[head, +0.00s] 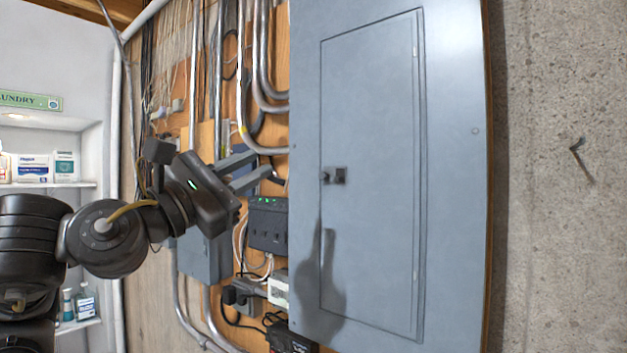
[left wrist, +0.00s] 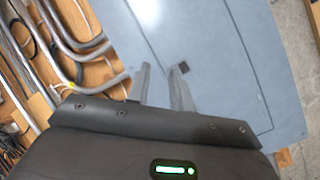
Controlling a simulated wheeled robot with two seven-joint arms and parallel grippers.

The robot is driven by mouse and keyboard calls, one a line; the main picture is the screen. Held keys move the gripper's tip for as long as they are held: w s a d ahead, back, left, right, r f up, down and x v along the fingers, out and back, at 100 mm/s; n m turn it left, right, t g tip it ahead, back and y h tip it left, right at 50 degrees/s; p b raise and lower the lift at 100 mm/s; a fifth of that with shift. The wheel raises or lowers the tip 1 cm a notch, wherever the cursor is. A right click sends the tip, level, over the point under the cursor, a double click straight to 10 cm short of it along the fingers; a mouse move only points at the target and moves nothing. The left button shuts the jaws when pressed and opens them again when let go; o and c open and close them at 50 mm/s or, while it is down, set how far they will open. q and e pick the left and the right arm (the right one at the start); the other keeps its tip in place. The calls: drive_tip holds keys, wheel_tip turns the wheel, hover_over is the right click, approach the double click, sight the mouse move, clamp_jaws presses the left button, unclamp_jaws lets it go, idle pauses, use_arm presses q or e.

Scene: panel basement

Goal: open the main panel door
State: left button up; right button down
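The main panel door (head: 370,240) is a tall grey-blue rectangle set in a larger grey metal panel (head: 455,200). It looks shut and flush. A small dark latch (head: 333,175) sits at its left edge, about mid-height; it also shows as a dark spot in the left wrist view (left wrist: 183,67). Hinge marks show along the door's right edge. My left gripper (head: 264,164) is to the left of the latch, its two fingers apart and empty, pointing toward the panel. The fingers also show in the left wrist view (left wrist: 160,72). My right gripper is not in view.
Metal conduits (head: 265,60) and cables run down the wooden backboard left of the panel. A concrete wall (head: 560,250) lies to the right. Shelves (head: 70,186) stand far left.

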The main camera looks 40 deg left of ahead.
use_arm(q)
drive_tip(key=g+y+p, duration=0.1)
drive_tip(key=g+p, duration=0.1)
approach(320, 176)
drive_tip(key=p+x, duration=0.1)
drive_tip(key=x, duration=0.7)
drive_tip(key=shift+d+f, duration=0.1)
drive_tip(key=shift+c, duration=0.4)
clamp_jaws()
drive_tip(key=shift+w, duration=0.1)
